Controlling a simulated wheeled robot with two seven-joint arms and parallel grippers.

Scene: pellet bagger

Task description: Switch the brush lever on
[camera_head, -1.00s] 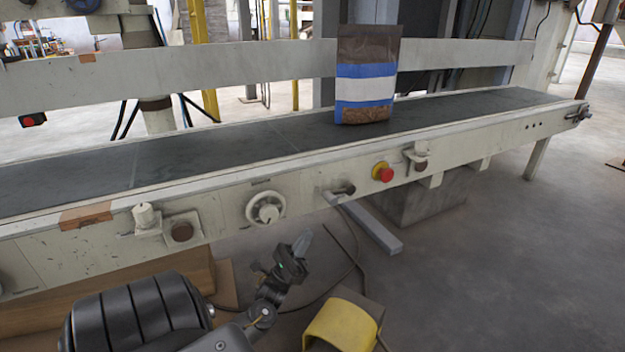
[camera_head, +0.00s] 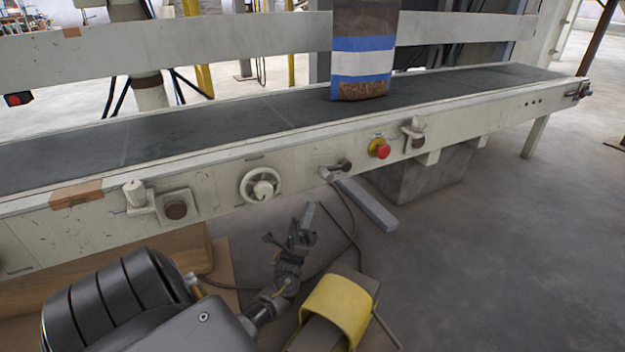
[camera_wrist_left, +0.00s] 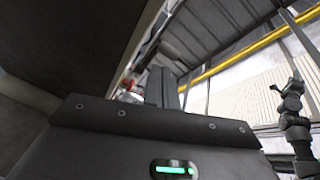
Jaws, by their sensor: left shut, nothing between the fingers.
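The brush lever appears to be the small light arm with a dark round knob (camera_head: 346,165) on the conveyor's side panel, between the handwheel and the red button. The arm runs left from the knob and dips slightly. Its label is too small to read. My left gripper (camera_head: 308,214) is shut and empty, below and slightly left of the lever, clear of it in the picture. The left wrist view shows my shut fingers (camera_wrist_left: 160,88) pointing up under the conveyor; I cannot make out the lever there.
Left of the lever is a handwheel (camera_head: 262,187); right are a red stop button (camera_head: 382,151) and a sensor bracket (camera_head: 416,133). A striped bag (camera_head: 362,62) stands on the belt (camera_head: 230,125). A yellow-hooded box (camera_head: 338,304) sits on the floor below.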

